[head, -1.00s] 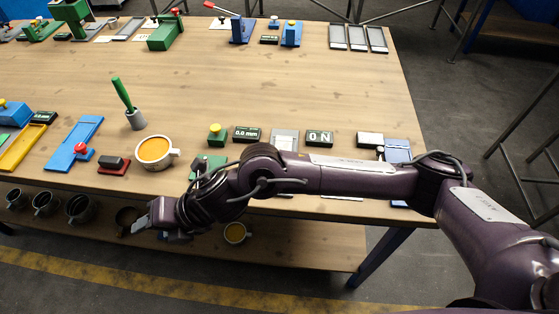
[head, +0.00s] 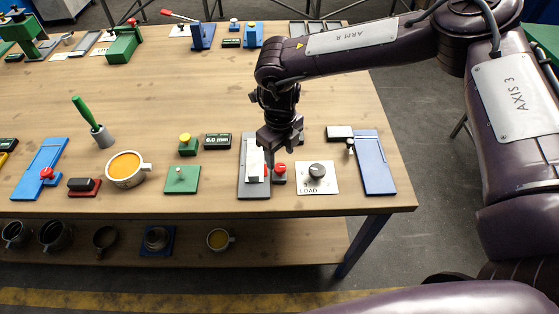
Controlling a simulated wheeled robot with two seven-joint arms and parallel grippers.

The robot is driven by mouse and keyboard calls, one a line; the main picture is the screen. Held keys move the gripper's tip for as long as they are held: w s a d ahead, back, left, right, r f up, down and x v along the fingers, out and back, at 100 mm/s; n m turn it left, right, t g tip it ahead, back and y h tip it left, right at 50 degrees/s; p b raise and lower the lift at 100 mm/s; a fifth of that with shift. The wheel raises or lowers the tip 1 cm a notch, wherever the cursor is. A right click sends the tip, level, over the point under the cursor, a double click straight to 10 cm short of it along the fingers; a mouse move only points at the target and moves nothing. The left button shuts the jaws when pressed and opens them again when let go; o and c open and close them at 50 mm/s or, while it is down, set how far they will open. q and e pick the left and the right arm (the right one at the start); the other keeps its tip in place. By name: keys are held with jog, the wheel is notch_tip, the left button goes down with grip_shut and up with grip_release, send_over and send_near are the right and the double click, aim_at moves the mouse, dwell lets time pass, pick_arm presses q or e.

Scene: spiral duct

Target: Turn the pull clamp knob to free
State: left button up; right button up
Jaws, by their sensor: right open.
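A red knob (head: 280,168) on a small dark base stands at the right side of a grey plate (head: 254,192) that carries a white block (head: 255,172). I cannot tell for certain which of these is the pull clamp knob. My right gripper (head: 272,152) points down above the grey plate, just behind the red knob. It is open with nothing seen between its fingers, and it hides the plate's back part. My left gripper is not in view.
A blue plate (head: 374,165) with a small lever lies to the right. A green plate (head: 182,180) and a 0.0 mm display (head: 217,141) lie to the left. An orange-filled cup (head: 126,168) stands farther left.

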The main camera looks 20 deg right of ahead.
aim_at(280, 167)
jog(key=shift+f+p, duration=0.4)
jog(key=shift+f, duration=1.9)
jog(key=shift+c, duration=0.4)
jog(key=c, duration=0.9)
